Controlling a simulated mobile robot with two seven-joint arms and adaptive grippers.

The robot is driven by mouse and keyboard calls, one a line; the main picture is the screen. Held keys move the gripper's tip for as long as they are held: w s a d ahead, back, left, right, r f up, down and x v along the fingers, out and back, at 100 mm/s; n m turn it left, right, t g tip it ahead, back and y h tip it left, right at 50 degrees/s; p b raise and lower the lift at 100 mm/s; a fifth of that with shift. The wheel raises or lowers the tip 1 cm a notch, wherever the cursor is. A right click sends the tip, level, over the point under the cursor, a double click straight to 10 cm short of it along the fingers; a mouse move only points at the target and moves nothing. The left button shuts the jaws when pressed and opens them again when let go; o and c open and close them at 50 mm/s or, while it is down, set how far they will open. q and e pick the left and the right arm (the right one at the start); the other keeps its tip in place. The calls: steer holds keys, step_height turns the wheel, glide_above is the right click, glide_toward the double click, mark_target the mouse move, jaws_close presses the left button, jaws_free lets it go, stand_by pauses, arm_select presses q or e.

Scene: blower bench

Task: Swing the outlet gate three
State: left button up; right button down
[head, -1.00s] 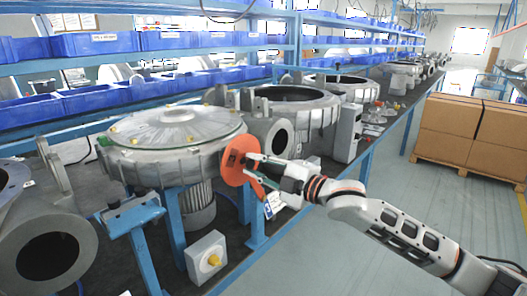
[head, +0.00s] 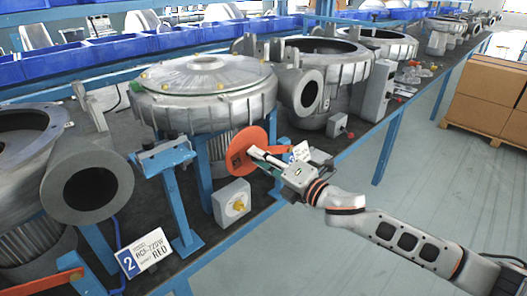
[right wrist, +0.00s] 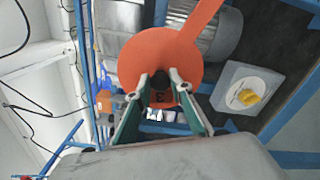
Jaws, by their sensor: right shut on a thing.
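The outlet gate three is an orange round plate (head: 243,156) with an orange arm running right behind my gripper. In the right wrist view the plate (right wrist: 135,62) fills the centre, marked with an upside-down 3. My right gripper (head: 255,153) is at the plate's face. In the wrist view its two fingers (right wrist: 160,82) close around a small dark knob on the plate. A grey round outlet (head: 309,93) with a dark opening stands up and right of the plate, uncovered. A white label (head: 301,151) is partly hidden by the gripper. My left gripper is not in view.
A lidded blower (head: 205,85) stands behind the plate. A grey box with a yellow knob (head: 232,201) sits below it. At left are another open outlet (head: 92,188) and a label marked 2 (head: 142,260). Floor at right is clear before the cartons (head: 488,95).

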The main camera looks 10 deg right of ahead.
steer(key=shift+f, duration=0.3)
steer(key=c, duration=1.8)
jaws_free()
steer(key=shift+s, duration=0.1)
steer(key=v, duration=1.2)
steer(key=s+d+f+m+h, duration=0.1)
steer(key=s+f+m+h, duration=0.15)
steer(key=f+m, duration=0.65)
steer(key=s+d+f+m+h, duration=0.15)
steer(key=s+f+m, duration=0.25)
steer(key=f+m, duration=0.55)
steer(key=s+d+f+m+g+h, duration=0.1)
steer(key=s+f+m, duration=0.1)
steer(key=s+f, duration=0.2)
steer(key=s+d+f+m+g+h, duration=0.1)
steer(key=s+f, duration=0.3)
steer(key=f, duration=0.4)
steer(key=s+d+f+m+g+h, duration=0.1)
steer(key=s+d+f+m+h, duration=0.1)
steer(key=s+f+m, duration=0.2)
steer(key=shift+s+d+f, duration=0.1)
steer(key=shift+s+f, duration=0.2)
steer(key=shift+f, duration=0.2)
steer(key=shift+s+d+f, duration=0.1)
steer(key=shift+s+f, duration=0.2)
steer(key=shift+f, duration=0.2)
